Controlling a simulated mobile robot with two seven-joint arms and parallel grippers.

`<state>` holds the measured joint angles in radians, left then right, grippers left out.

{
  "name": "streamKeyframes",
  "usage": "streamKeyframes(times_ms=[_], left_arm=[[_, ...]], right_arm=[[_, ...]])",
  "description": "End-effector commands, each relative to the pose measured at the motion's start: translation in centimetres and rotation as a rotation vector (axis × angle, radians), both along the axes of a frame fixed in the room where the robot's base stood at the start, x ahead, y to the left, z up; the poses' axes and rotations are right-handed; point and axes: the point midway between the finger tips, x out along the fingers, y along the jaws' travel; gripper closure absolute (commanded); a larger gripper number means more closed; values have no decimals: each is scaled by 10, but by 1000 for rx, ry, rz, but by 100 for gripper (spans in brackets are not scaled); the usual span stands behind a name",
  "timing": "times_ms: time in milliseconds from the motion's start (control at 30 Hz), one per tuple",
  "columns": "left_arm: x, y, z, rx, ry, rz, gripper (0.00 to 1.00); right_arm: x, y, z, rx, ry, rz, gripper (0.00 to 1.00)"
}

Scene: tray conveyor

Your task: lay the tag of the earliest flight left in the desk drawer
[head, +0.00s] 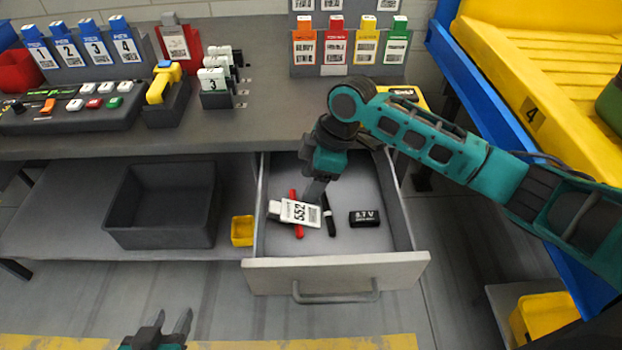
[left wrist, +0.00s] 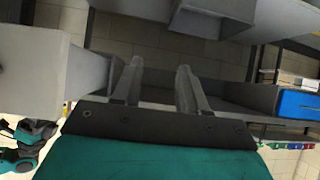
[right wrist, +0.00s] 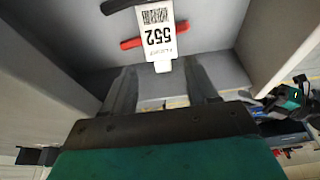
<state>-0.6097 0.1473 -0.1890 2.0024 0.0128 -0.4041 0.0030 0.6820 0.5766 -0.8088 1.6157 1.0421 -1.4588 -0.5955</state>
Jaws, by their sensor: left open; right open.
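The desk drawer (head: 335,274) is pulled open. A white tag marked 552 (head: 299,212) lies in it, across a red pen (head: 292,196) and beside a black pen (head: 328,215); a black block marked V (head: 364,218) lies to their right. The tag also shows in the right wrist view (right wrist: 158,38), just beyond the fingertips. My right gripper (head: 316,190) reaches down into the drawer by the tag; it is open, and I cannot tell whether a finger touches the tag. My left gripper (head: 166,325) is open and empty, low in front of the desk.
Blue-topped numbered tags (head: 82,45), a button panel (head: 70,108), a yellow handset (head: 163,82) and a black rack of white tags (head: 216,82) stand on the desk. Coloured tags (head: 335,45) hang behind.

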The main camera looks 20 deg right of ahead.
Motion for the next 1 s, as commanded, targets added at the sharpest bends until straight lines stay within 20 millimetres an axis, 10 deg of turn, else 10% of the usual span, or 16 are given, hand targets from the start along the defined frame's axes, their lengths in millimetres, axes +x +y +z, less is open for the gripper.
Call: streamKeyframes(times_ms=[500, 1000], left_arm=[[-2, 8, 11, 15, -7, 10, 57], [-6, 10, 6, 18, 6, 15, 57]], right_arm=[[-8, -31, 96, -1, -3, -1, 42], [-10, -35, 109, 0, -1, 0, 42]])
